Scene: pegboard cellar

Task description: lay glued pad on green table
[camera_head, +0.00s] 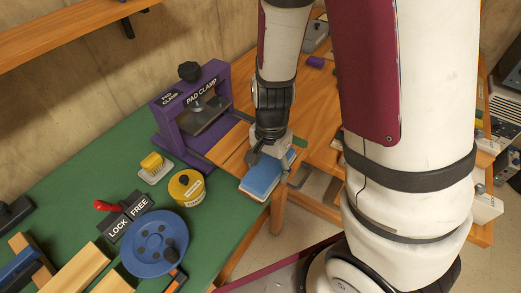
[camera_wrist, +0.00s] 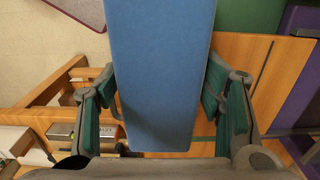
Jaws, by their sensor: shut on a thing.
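My gripper (camera_head: 268,152) points down and is shut on a blue pad (camera_head: 264,179). In the wrist view the pad (camera_wrist: 160,75) lies lengthwise between the two green-lined fingers of the gripper (camera_wrist: 163,105). A pale layer shows along the pad's lower edge in the head view; I cannot tell whether glue is on its underside. The pad is held at the front edge of the wooden surface, partly over the floor. The green table (camera_head: 85,165) is to the left in the head view, and a corner of it (camera_wrist: 250,15) shows in the wrist view.
A purple pad clamp (camera_head: 165,125) stands at the back of the green table. A yellow round container (camera_head: 187,187), a small yellow-topped brush (camera_head: 153,166), a blue wheel (camera_head: 150,245) and a lock/free lever (camera_head: 122,215) occupy its middle. Wooden blocks (camera_head: 75,272) lie at lower left. Bare green remains between these.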

